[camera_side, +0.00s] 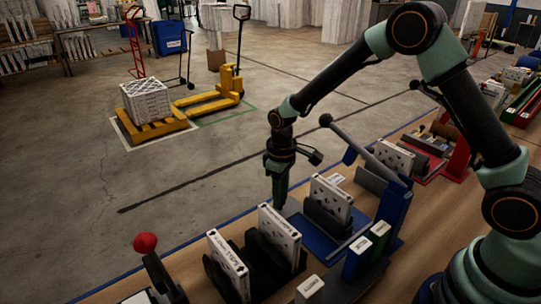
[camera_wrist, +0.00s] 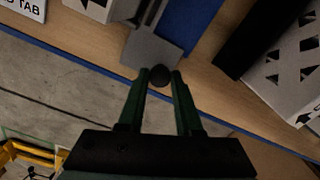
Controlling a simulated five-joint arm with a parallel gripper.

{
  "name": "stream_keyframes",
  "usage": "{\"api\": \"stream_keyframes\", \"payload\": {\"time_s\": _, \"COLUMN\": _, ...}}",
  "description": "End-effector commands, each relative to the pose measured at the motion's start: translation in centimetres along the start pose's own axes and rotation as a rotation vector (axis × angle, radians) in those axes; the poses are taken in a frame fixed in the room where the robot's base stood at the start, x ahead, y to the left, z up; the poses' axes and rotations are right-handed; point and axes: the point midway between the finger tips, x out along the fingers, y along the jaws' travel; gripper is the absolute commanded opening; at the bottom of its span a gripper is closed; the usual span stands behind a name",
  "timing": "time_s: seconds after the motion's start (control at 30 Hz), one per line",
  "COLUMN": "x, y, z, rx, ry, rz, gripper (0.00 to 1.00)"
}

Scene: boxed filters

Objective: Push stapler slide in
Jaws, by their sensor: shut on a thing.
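My gripper (camera_side: 280,203) points down at the front of the blue stapler (camera_side: 394,208). In the wrist view, the two green fingers (camera_wrist: 161,78) are shut on a round black knob (camera_wrist: 160,74), one on each side. The knob sits at the near edge of a flat grey plate (camera_wrist: 152,48), which looks like the slide. In the side view my gripper hides the knob. A white filter box (camera_side: 331,197) stands upright in a dark holder on the stapler's blue base. The stapler's long lever (camera_side: 345,137) is raised, slanting up to the left.
More white filter boxes (camera_side: 280,236) stand in dark holders to the left along the wooden bench. A red ball-topped lever (camera_side: 145,242) is at the far left. The bench's blue front edge (camera_wrist: 90,64) passes near the fingers.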

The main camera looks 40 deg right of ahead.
Motion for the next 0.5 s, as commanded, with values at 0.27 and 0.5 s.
{"api": "stream_keyframes", "payload": {"time_s": 0.27, "x": -0.2, "y": 4.5, "z": 1.6, "rx": 0.005, "ry": 0.007, "rz": 0.002, "gripper": 0.00}}
{"api": "stream_keyframes", "payload": {"time_s": 0.5, "x": -0.2, "y": 5.8, "z": 2.2, "rx": 0.002, "ry": 0.008, "rz": 0.003, "gripper": 0.00}}
